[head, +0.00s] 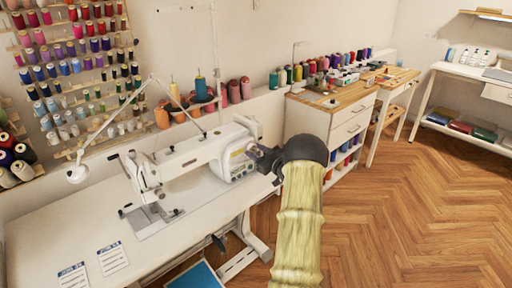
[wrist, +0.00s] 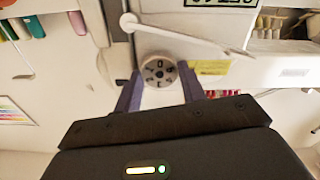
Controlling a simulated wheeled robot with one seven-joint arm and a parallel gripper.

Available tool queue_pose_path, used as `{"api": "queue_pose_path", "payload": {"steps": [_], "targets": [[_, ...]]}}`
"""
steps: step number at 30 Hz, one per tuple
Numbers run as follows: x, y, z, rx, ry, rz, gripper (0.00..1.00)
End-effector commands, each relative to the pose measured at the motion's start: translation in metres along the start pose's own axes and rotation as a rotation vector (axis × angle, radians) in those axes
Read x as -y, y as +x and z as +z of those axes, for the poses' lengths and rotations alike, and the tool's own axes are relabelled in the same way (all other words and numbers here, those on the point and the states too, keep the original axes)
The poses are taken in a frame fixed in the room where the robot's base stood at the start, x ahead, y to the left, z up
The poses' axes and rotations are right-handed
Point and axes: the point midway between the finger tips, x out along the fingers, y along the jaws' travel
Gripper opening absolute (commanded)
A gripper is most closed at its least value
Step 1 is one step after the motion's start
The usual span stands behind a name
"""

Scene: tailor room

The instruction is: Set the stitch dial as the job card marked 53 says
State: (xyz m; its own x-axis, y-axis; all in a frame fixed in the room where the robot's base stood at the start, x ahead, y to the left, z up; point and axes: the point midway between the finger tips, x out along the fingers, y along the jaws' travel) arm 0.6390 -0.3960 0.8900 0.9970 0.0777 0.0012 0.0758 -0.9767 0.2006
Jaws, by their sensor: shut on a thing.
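The white sewing machine (head: 190,160) stands on the white table. In the wrist view the round stitch dial (wrist: 158,71) has a grey face with dark marks around it, too small to read surely. My gripper (wrist: 158,92) has its two fingers on either side of the dial and is shut on it. In the head view my gripper (head: 268,158) is at the right end of the machine, and the dial is hidden there. Two job cards, a left one (head: 73,276) and a right one (head: 112,258), lie flat at the table's front left; their small print is not legible.
A green display (wrist: 222,3) and a yellow label (wrist: 208,67) are near the dial. A thin white lever (wrist: 165,30) passes just above it. Thread racks (head: 80,70) line the wall. A drawer cabinet (head: 335,125) stands behind my arm. The wooden floor at right is clear.

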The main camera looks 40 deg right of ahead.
Motion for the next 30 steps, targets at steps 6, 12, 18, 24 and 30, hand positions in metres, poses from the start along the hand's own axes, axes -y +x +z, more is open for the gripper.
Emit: {"api": "queue_pose_path", "payload": {"steps": [6, 12, 18, 24, 30], "targets": [[0.0007, -0.0009, 0.0005, 0.007, 0.211, -0.002, 0.18], [0.0012, -0.0007, 0.0008, 0.007, 0.401, -0.002, 0.18], [0.0011, -0.0011, 0.0016, 0.008, 0.591, -0.001, 0.18], [0.0016, -0.0008, 0.0022, 0.009, 0.766, -0.002, 0.18], [0.0020, -0.0008, 0.0034, 0.010, 0.897, -0.001, 0.18]]}}
